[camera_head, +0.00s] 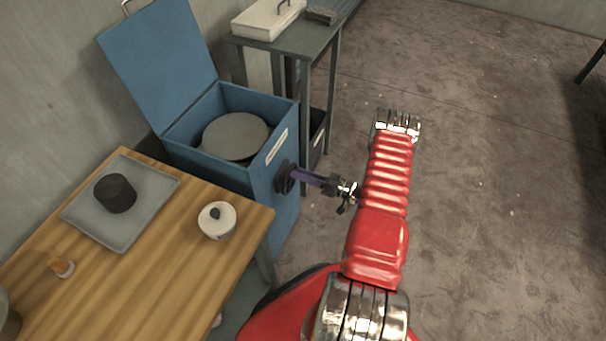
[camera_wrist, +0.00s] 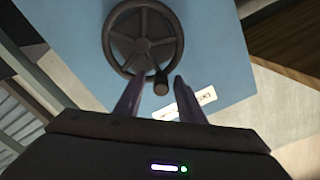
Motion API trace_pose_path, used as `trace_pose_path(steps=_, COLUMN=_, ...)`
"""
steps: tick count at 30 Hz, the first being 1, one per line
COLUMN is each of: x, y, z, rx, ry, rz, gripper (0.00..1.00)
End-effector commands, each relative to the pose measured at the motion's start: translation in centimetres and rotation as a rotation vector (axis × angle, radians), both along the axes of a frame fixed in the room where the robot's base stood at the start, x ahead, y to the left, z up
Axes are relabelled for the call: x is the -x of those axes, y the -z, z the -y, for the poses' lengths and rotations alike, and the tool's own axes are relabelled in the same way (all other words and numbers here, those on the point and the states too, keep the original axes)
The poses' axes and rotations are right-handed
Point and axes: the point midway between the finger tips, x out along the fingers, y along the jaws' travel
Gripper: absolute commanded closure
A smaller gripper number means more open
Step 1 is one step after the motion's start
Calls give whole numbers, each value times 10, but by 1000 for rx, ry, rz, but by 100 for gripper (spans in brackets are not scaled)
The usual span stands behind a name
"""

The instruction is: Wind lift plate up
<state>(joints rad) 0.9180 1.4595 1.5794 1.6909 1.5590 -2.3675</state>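The blue box (camera_head: 272,205) stands with its lid (camera_head: 160,62) raised. A round grey lift plate (camera_head: 236,136) shows in its open top. A dark handwheel (camera_head: 284,179) is on the box's side, and it fills the upper middle of the wrist view (camera_wrist: 142,38). Its crank knob (camera_wrist: 160,86) sticks out at the wheel's lower right. My gripper (camera_head: 300,176) is at the wheel. In the wrist view its fingers (camera_wrist: 160,77) are apart, one on each side of the knob, with gaps visible. Whether the fingertips reach past the knob is hard to tell.
A wooden table (camera_head: 150,290) stands left of my arm, with a tray (camera_head: 145,215) holding a dark cylinder (camera_head: 115,194), and a white lidded pot (camera_head: 217,220). A grey side table (camera_head: 300,42) stands behind the box.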

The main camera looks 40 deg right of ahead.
Motion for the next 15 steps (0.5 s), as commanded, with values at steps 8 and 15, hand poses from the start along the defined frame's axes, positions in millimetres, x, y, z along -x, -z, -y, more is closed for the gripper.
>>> trace_pose_path(steps=8, x=0, y=0, z=0, rx=0, ry=0, rz=0, gripper=76)
trace_pose_path(steps=15, x=0, y=0, z=0, rx=0, ry=1, rz=-1, gripper=93)
